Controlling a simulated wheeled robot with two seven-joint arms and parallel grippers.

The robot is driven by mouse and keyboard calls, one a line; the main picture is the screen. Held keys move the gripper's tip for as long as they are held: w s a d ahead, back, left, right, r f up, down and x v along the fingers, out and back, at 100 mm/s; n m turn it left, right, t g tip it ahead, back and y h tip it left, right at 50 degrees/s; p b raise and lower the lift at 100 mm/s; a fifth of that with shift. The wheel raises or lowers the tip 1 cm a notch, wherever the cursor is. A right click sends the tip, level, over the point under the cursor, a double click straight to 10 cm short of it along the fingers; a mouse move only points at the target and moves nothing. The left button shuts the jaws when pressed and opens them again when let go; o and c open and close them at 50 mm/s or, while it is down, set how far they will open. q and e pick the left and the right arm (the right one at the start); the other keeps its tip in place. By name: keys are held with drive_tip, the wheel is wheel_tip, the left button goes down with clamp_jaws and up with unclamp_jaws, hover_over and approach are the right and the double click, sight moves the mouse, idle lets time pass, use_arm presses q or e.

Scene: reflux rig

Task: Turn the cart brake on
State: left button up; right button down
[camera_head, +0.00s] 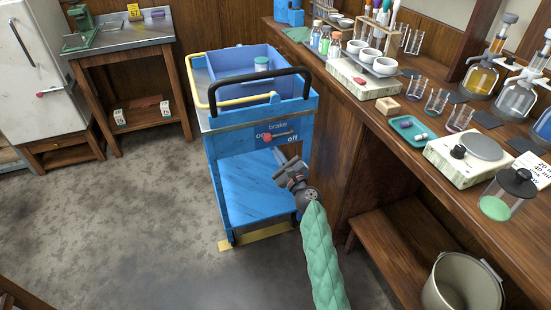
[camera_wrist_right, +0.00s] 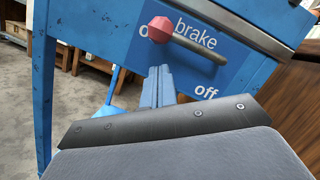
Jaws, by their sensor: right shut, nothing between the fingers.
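The blue cart (camera_head: 213,150) stands beside the wooden bench. Its front panel bears the brake lever (camera_head: 280,135), with the words "brake", "on" and "off". The lever's red knob (camera_head: 267,138) is at the left, over the "on" label; in the right wrist view the knob (camera_wrist_right: 160,29) partly hides that label, and the rod slopes down to the right. My right gripper (camera_head: 280,178) is shut and empty, below the lever and in front of the cart. Its fingers (camera_wrist_right: 158,82) show below the knob, apart from it. My left gripper is not in view.
The bench (camera_head: 465,190) with glassware is at the right, above a metal bucket (camera_head: 460,285). Floor at the left is clear.

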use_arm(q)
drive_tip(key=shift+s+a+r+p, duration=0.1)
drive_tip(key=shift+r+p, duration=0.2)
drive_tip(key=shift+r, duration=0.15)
use_arm(e)
drive_tip(key=r+m, duration=0.1)
drive_tip(key=a+r+m, duration=0.1)
drive_tip(key=shift+s+m+h, duration=0.15)
drive_tip(key=shift+m+h, duration=0.15)
drive_tip(key=shift+r, duration=0.1)
use_arm(q)
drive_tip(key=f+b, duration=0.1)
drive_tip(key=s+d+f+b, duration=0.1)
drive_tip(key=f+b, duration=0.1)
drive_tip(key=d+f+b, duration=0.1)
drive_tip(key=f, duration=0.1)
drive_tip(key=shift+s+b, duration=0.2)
drive_tip(key=shift+b, duration=0.15)
use_arm(e)
drive_tip(key=s+d+f, duration=0.5)
drive_tip(key=s+f, duration=0.1)
drive_tip(key=s, duration=0.4)
drive_tip(key=shift+s+d, duration=0.15)
drive_tip(key=shift+d, duration=0.15)
